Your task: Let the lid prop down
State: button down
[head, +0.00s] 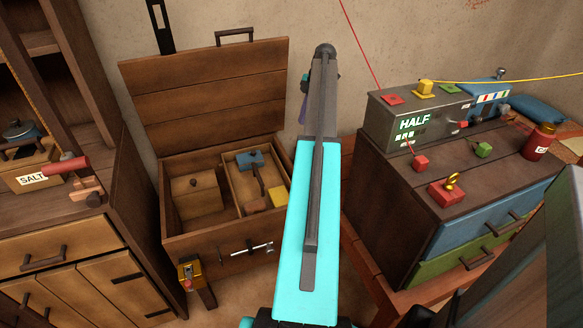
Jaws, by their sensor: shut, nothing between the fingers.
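A wooden chest (215,240) stands on the floor with its plank lid (205,95) raised and leaning back. A dark slotted bar (159,25) stands upright behind the lid's upper left corner; I cannot tell whether it is the lid prop. No other prop is clear, and my arm covers part of the chest's right side. My arm rises through the middle of the head view, in front of the lid's right edge. My gripper's fingers do not show clearly; the arm's end hides them.
The chest holds a small wooden box (197,195), a blue-headed hammer (254,168) and a yellow block (278,196). A metal bolt (245,250) crosses its front. A shelf cabinet (60,240) stands left. A drawer unit (440,220) with a grey control box (415,130) stands right.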

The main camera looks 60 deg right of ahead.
notch_tip(320, 180, down, 9)
jog(key=b, duration=0.7)
jog(key=shift+w+b, duration=0.3)
jog(key=shift+w, duration=0.1)
jog(key=shift+s+d+b+x, duration=0.15)
jog(key=shift+b+x, duration=0.15)
jog(key=shift+x, duration=2)
jog(key=shift+d+b+x, duration=0.15)
jog(key=shift+b+x, duration=0.2)
jog(key=shift+x, duration=1.9)
jog(key=shift+s+d+b+x, duration=0.15)
jog(key=shift+b+x, duration=0.15)
jog(key=shift+x, duration=2)
jog(key=shift+w+f, duration=0.1)
jog(key=shift+f, duration=0.1)
jog(key=f, duration=0.5)
jog(key=shift+w+d+f, duration=0.35)
jog(key=shift+w+f, duration=0.05)
